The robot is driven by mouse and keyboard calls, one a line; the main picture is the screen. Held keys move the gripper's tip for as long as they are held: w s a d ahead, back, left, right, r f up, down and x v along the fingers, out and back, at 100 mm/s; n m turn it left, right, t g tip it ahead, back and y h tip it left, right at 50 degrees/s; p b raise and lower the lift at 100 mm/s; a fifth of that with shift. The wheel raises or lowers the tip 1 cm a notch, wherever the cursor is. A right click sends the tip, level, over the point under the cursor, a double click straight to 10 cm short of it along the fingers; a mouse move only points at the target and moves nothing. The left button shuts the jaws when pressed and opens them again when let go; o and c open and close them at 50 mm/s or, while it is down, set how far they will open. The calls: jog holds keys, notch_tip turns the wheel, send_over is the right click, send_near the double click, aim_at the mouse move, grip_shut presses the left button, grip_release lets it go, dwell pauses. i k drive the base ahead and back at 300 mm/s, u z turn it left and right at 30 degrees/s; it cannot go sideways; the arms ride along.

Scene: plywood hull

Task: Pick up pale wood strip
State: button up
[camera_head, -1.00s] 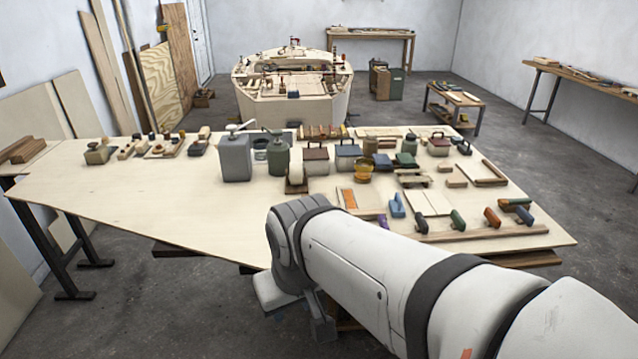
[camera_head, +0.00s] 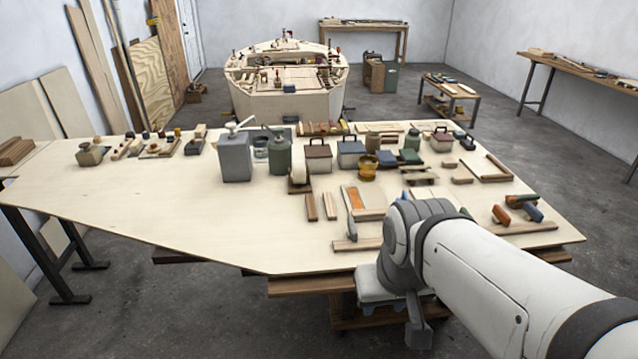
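Several wood strips lie on the plywood-topped table, and I cannot tell which one the task means. One pale strip (camera_head: 357,244) lies flat near the front edge, just left of my arm's elbow. Two short upright-in-picture strips (camera_head: 311,207) lie further back to its left, side by side and apart. I cannot make out my gripper's fingers in this view.
Canisters (camera_head: 235,157), boxes, an amber jar (camera_head: 368,167) and clamps crowd the middle and back of the table (camera_head: 150,205). Orange and blue-handled tools (camera_head: 500,214) lie at right. A wooden boat hull (camera_head: 285,103) stands behind.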

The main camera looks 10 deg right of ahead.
aim_at(329, 205)
jog(key=u, duration=0.05)
jog(key=i, duration=1)
jog(key=z, duration=0.05)
